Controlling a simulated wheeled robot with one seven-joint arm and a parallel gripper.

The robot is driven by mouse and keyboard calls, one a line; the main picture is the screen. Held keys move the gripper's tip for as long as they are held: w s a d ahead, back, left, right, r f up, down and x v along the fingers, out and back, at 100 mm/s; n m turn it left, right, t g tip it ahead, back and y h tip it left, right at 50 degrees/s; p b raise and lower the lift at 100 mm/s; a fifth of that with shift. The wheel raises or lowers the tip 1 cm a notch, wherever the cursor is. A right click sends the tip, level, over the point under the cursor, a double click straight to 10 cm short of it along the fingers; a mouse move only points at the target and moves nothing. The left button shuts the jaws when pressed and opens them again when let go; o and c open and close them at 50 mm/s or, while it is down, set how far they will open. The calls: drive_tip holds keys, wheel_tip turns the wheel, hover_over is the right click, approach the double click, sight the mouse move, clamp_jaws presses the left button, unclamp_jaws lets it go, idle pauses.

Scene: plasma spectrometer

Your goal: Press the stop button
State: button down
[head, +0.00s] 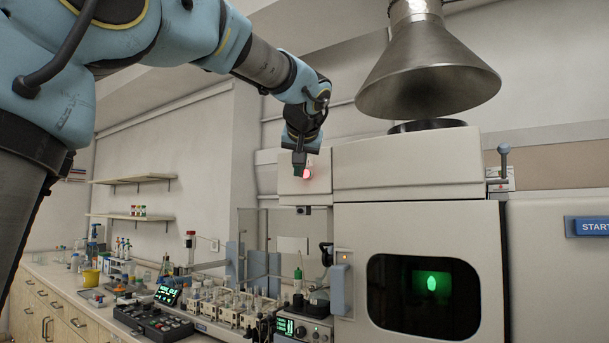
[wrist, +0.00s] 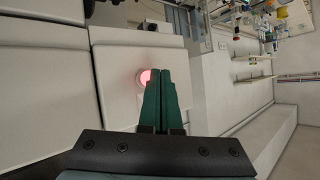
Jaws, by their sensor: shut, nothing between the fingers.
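The stop button (head: 307,173) glows red on the upper left front of the white spectrometer (head: 400,165). In the wrist view the red glowing button (wrist: 145,77) sits on a white panel, just left of the fingertips and partly covered by them. My gripper (head: 299,165) is in front of that panel, its fingers pointing down past the button's left side in the head view. In the wrist view my gripper (wrist: 165,75) has its green fingers together with nothing between them. I cannot tell whether the fingertips touch the button.
A metal exhaust hood (head: 428,68) hangs over the spectrometer. A dark window (head: 424,297) with a green glow is in its front. A blue START sign (head: 590,226) is at the far right. A bench with bottles and a control box (head: 153,321) stands at the lower left.

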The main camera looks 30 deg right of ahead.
drive_tip(key=shift+w+d, duration=0.2)
drive_tip(key=shift+d, duration=0.15)
idle(0.8)
drive_tip(key=shift+a, duration=0.1)
drive_tip(key=shift+s+a+b, duration=0.45)
drive_tip(key=shift+a+b, duration=0.1)
drive_tip(key=shift+a, duration=0.1)
drive_tip(key=shift+s+a+b, duration=0.4)
drive_tip(key=shift+a+b, duration=0.1)
drive_tip(key=shift+a, duration=0.25)
drive_tip(key=shift+s+a+b, duration=0.4)
drive_tip(key=shift+a+b, duration=0.1)
drive_tip(key=shift+a, duration=0.2)
drive_tip(key=shift+s+a+b, duration=0.4)
drive_tip(key=shift+a+b, duration=0.1)
drive_tip(key=shift+a, duration=0.25)
